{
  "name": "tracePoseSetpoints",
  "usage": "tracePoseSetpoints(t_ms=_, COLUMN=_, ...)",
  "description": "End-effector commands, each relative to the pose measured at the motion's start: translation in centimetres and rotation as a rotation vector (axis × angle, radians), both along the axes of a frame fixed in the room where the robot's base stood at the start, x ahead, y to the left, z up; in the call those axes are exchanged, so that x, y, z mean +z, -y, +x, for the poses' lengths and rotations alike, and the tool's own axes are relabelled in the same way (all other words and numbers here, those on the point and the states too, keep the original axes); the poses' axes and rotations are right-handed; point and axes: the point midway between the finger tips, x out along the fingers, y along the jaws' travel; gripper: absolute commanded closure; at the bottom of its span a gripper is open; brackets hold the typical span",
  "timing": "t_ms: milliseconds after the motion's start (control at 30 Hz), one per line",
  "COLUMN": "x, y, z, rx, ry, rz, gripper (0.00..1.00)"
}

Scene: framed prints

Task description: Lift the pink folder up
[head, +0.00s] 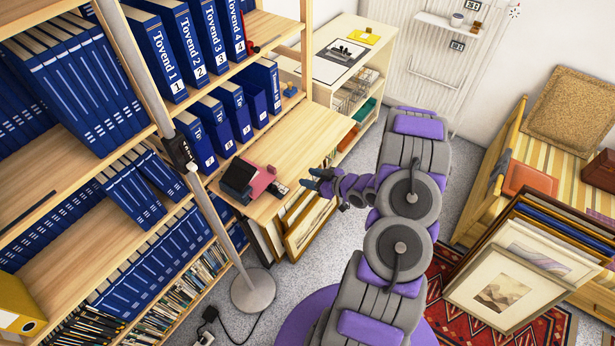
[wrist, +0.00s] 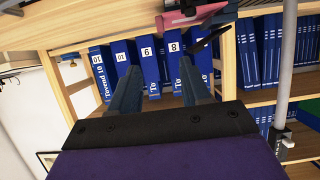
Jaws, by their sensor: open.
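The pink folder (head: 263,179) lies on the wooden desk shelf, beside and partly behind a black folder (head: 238,176) in the head view. My gripper (head: 312,180) is to the right of the pink folder, apart from it, with its fingers pointing left toward the shelf. In the wrist view the pink folder (wrist: 192,17) shows at the top edge, partly cut off. My gripper (wrist: 157,76) shows there with two blue fingers spread apart and nothing between them. The folder is beyond the fingertips.
Blue binders (head: 222,128) stand on the shelves behind the desk shelf. A metal lamp pole with a round base (head: 253,291) stands in front of the bookcase. Framed prints (head: 310,222) lean below the shelf. More framed prints (head: 500,290) stand at right on a red rug.

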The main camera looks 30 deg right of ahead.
Motion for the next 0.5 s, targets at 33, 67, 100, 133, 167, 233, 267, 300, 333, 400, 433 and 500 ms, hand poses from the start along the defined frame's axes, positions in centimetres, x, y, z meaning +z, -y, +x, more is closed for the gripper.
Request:
tracePoseSetpoints(t_ms=33, x=-0.1, y=-0.1, z=0.1, rx=0.001, ry=0.0, rz=-0.001, gripper=0.53)
tracePoseSetpoints(t_ms=67, x=-0.1, y=-0.2, z=0.3, rx=0.001, ry=0.0, rz=-0.001, gripper=0.53)
tracePoseSetpoints(t_ms=100, x=-0.3, y=-0.3, z=0.5, rx=0.002, ry=0.0, rz=0.0, gripper=0.53)
tracePoseSetpoints(t_ms=133, x=-0.4, y=-0.3, z=0.8, rx=0.002, ry=0.0, rz=0.0, gripper=0.53)
tracePoseSetpoints(t_ms=167, x=-0.6, y=-0.4, z=1.1, rx=0.003, ry=0.0, rz=0.0, gripper=0.53)
tracePoseSetpoints(t_ms=233, x=-1.0, y=-0.6, z=2.0, rx=0.003, ry=0.0, rz=0.001, gripper=0.53)
tracePoseSetpoints(t_ms=267, x=-1.2, y=-0.7, z=2.4, rx=0.002, ry=-0.001, rz=0.003, gripper=0.53)
tracePoseSetpoints(t_ms=300, x=-1.6, y=-0.9, z=3.0, rx=0.003, ry=-0.001, rz=0.004, gripper=0.53)
tracePoseSetpoints(t_ms=333, x=-1.8, y=-1.0, z=3.4, rx=0.003, ry=-0.002, rz=0.004, gripper=0.53)
tracePoseSetpoints(t_ms=400, x=-2.3, y=-1.4, z=4.5, rx=0.004, ry=-0.002, rz=0.002, gripper=0.53)
tracePoseSetpoints(t_ms=433, x=-2.5, y=-1.6, z=5.0, rx=0.004, ry=-0.002, rz=0.002, gripper=0.53)
tracePoseSetpoints(t_ms=500, x=-3.0, y=-2.0, z=6.2, rx=0.005, ry=-0.001, rz=0.002, gripper=0.53)
